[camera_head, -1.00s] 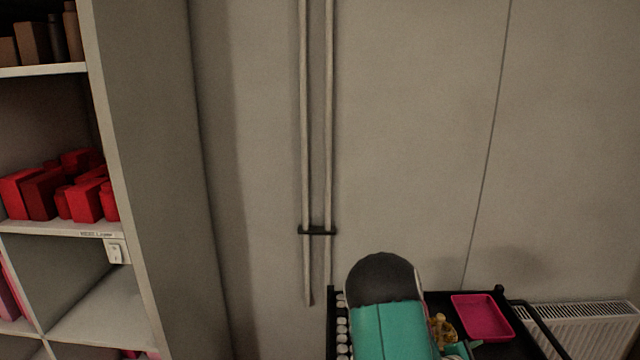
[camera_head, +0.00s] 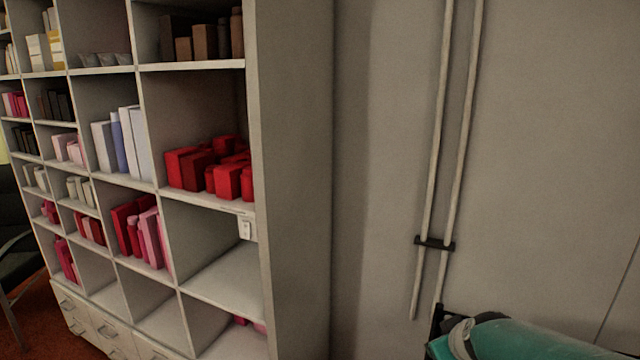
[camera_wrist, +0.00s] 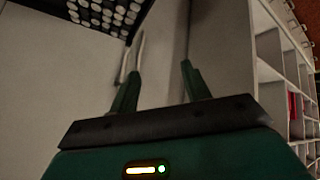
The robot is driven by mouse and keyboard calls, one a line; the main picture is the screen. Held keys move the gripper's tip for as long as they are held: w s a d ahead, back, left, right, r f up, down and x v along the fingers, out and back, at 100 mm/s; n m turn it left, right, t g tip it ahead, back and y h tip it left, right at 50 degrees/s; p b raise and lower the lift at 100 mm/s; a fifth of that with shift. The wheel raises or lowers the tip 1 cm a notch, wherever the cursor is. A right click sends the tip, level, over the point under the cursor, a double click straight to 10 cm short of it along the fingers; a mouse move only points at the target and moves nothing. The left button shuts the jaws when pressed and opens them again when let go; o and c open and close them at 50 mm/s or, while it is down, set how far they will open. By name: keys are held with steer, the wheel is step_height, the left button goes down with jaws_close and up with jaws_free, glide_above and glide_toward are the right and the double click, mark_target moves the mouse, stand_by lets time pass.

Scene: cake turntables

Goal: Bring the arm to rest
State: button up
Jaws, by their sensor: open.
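My gripper (camera_wrist: 160,72) shows in the wrist view as two green fingers standing apart on a dark bar. Nothing is between them, and it is open and empty. Pale wall and the grey shelf side lie behind the fingers. In the head view only a green and dark part of my arm (camera_head: 515,338) shows, low at the right edge. The fingers cannot be seen in that view.
A shelf unit (camera_head: 292,180) with boxes and red items (camera_head: 210,168) fills the left. Two pipes (camera_head: 460,130) run down the bare wall on the right. In the wrist view, a black rack with white round items (camera_wrist: 105,12) is at the top.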

steer(key=s+a+r+m, duration=0.1)
steer(key=s+a+r, duration=0.1)
steer(key=s, duration=0.3)
steer(key=s+a+r+m+g, duration=0.1)
steer(key=s+a+r, duration=0.1)
steer(key=s+a, duration=0.2)
steer(key=s+a+r+m+g+y, duration=0.1)
steer(key=s+a+r, duration=0.1)
steer(key=s, duration=0.5)
steer(key=shift+s+a+r, duration=0.2)
steer(key=shift+s+a, duration=0.1)
steer(key=shift+a, duration=0.6)
